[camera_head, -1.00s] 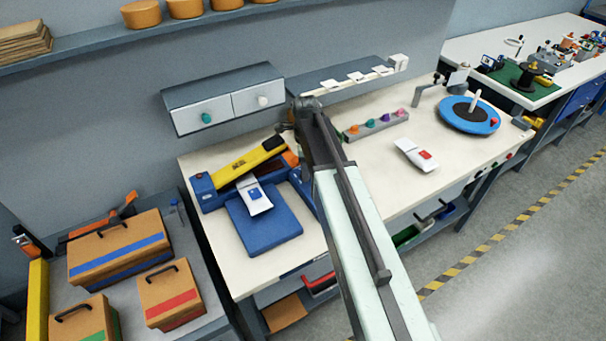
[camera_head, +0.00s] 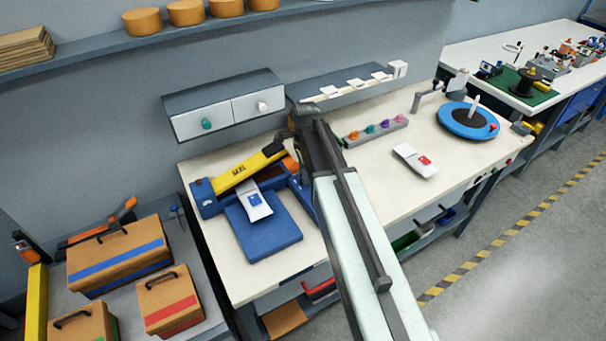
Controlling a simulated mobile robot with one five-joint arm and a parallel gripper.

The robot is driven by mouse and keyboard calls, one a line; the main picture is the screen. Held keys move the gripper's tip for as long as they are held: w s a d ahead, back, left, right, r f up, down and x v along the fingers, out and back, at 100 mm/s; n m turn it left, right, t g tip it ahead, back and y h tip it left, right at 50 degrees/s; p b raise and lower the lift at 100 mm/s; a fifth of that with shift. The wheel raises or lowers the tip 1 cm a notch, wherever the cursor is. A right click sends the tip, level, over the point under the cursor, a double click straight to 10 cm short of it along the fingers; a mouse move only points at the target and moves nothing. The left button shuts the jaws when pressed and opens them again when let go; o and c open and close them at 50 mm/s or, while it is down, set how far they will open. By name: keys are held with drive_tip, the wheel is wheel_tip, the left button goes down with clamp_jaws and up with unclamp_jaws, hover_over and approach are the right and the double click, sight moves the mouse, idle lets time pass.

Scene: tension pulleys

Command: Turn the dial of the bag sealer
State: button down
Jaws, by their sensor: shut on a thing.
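The bag sealer (camera_head: 213,204) stands on the left part of the white workbench. It has a blue base, a raised yellow lever (camera_head: 240,172), an orange part (camera_head: 290,164) at its right end and a blue plate in front. A white pouch with a blue label (camera_head: 254,203) lies on the plate, against the sealer. No dial can be made out; the sealer's right end is partly behind my arm. My gripper (camera_head: 288,130) is at the far end of my arm, over that right end. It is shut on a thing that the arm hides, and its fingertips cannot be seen.
To the right are a strip of coloured knobs (camera_head: 376,130), a second pouch (camera_head: 415,161) and a blue round turntable (camera_head: 468,121). Handled boxes (camera_head: 115,252) stand on the lower table at left. Bare bench lies around the second pouch.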

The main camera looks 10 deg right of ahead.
drive_tip(key=n, duration=0.5)
drive_tip(key=shift+s+d+n, duration=0.1)
drive_tip(key=shift+s+n, duration=0.05)
drive_tip(key=shift+n, duration=0.15)
drive_tip(key=n, duration=1)
drive_tip(key=shift+n, duration=0.4)
drive_tip(key=n, duration=0.4)
drive_tip(key=shift+n, duration=0.4)
drive_tip(key=c, duration=1.1)
unclamp_jaws()
